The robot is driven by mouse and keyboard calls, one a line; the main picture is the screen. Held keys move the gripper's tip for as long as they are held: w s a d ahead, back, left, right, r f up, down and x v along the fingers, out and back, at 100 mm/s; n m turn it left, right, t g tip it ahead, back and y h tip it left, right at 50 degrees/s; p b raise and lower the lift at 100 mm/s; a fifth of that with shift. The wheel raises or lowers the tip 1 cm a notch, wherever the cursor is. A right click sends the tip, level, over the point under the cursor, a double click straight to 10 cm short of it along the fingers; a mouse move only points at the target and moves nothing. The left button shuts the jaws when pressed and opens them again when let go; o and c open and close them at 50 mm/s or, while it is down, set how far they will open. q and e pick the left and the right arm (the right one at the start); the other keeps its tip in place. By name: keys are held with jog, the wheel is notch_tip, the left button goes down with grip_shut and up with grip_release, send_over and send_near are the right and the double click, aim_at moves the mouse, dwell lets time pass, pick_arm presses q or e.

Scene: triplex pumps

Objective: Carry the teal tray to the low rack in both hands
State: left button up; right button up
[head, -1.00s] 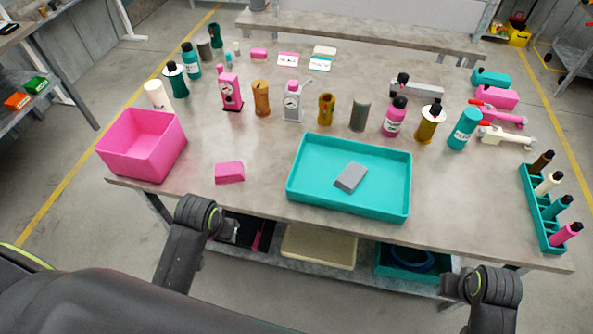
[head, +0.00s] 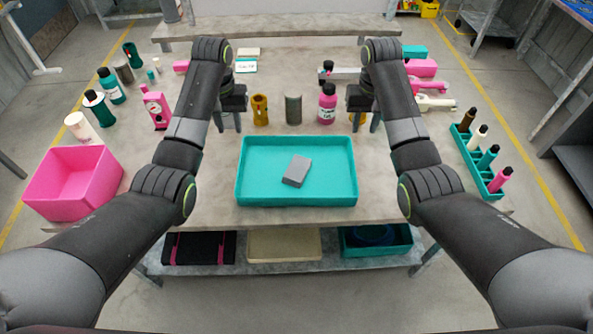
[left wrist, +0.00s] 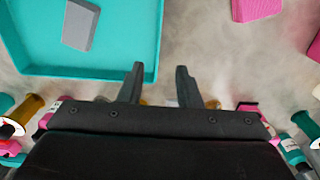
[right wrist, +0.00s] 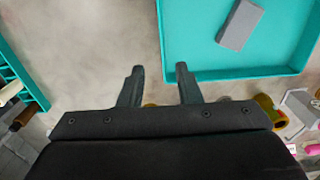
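The teal tray (head: 296,198) lies flat on the table near its front edge, with a grey block (head: 297,170) inside it. The tray also shows in the left wrist view (left wrist: 120,60) and in the right wrist view (right wrist: 200,50). My left gripper (head: 229,128) is above the table beyond the tray's back left corner; its fingers (left wrist: 160,80) are apart with nothing between them. My right gripper (head: 366,122) is beyond the back right corner; its fingers (right wrist: 160,78) are apart and empty. Neither gripper visibly touches the tray. No low rack is clearly identifiable.
A pink bin (head: 75,190) stands at the table's left. A teal holder (head: 477,160) with several bottles stands at the right. Bottles and pump parts, including a pink bottle (head: 327,105), stand behind the tray. A shelf (head: 285,264) below holds bins.

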aim_at(240, 164)
pick_arm(q)
jog(key=shift+d+r, duration=0.1)
jog(key=shift+r, duration=0.1)
pick_arm(e)
jog(key=shift+a+r, duration=0.1)
jog(key=shift+r, duration=0.1)
pick_arm(q)
jog(key=shift+f, duration=0.1)
pick_arm(e)
jog(key=shift+f, duration=0.1)
